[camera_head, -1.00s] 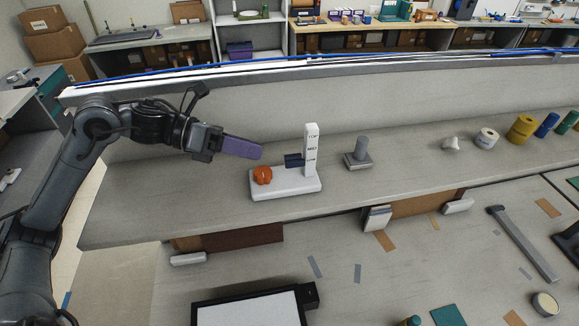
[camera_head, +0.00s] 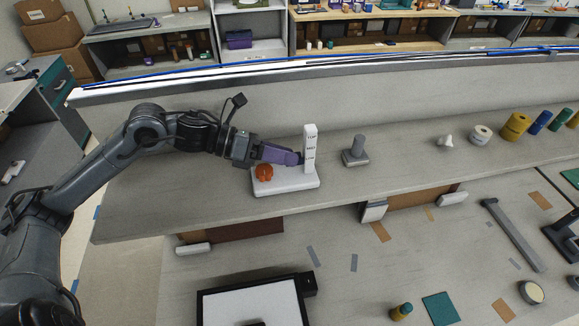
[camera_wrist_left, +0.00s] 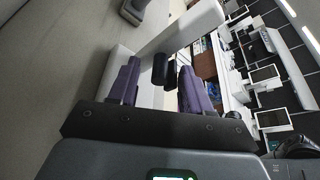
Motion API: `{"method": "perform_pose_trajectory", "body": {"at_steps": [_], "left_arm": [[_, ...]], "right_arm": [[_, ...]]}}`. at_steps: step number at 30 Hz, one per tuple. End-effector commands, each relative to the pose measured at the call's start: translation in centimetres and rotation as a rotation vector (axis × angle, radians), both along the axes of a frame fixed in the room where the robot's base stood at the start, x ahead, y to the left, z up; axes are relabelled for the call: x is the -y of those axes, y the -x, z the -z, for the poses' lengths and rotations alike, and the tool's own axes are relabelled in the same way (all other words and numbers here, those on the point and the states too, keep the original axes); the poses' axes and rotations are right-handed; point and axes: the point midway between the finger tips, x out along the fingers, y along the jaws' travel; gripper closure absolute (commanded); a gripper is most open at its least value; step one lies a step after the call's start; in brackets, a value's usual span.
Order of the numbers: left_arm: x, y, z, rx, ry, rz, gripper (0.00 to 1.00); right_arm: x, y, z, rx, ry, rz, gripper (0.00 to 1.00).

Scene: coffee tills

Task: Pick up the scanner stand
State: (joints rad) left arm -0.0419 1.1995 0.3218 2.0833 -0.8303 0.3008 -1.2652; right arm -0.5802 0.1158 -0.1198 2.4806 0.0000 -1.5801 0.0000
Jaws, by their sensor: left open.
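A white base (camera_head: 286,187) with an upright white post (camera_head: 310,150) marked with several level labels stands on the counter; an orange knob (camera_head: 264,172) sits on its left part. A small grey stand (camera_head: 355,156) with a square foot and round post is to its right. I cannot tell which of these is the scanner stand. My left gripper (camera_head: 297,158) has purple fingers and is open at the post's left side. In the left wrist view a dark block (camera_wrist_left: 159,70) on the white post (camera_wrist_left: 180,28) shows between the open fingers (camera_wrist_left: 158,82). In the head view the fingers hide the block.
A white roll (camera_head: 480,134) and yellow roll (camera_head: 515,126) stand further right. A raised wall (camera_head: 250,110) runs behind the counter. A black-framed white panel (camera_head: 250,305) lies on the lower desk.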

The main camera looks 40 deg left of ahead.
Motion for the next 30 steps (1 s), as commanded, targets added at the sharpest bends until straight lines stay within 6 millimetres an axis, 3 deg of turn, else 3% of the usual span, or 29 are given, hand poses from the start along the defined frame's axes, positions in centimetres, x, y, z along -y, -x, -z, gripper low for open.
{"method": "perform_pose_trajectory", "body": {"at_steps": [9, 19, 30], "left_arm": [[0.12, -0.11, 0.08, 0.000, -0.001, -0.001, 0.51], [0.12, -0.09, 0.09, 0.000, -0.001, -0.001, 1.00], [0.12, -0.09, 0.09, 0.000, -0.001, -0.001, 1.00]], "right_arm": [[-0.04, -0.02, -0.06, 0.000, -0.001, 0.001, 0.57], [0.09, 0.00, -0.04, 0.000, 0.005, -0.004, 0.57], [0.19, 0.01, -0.03, -0.001, 0.008, -0.006, 0.57]]}}
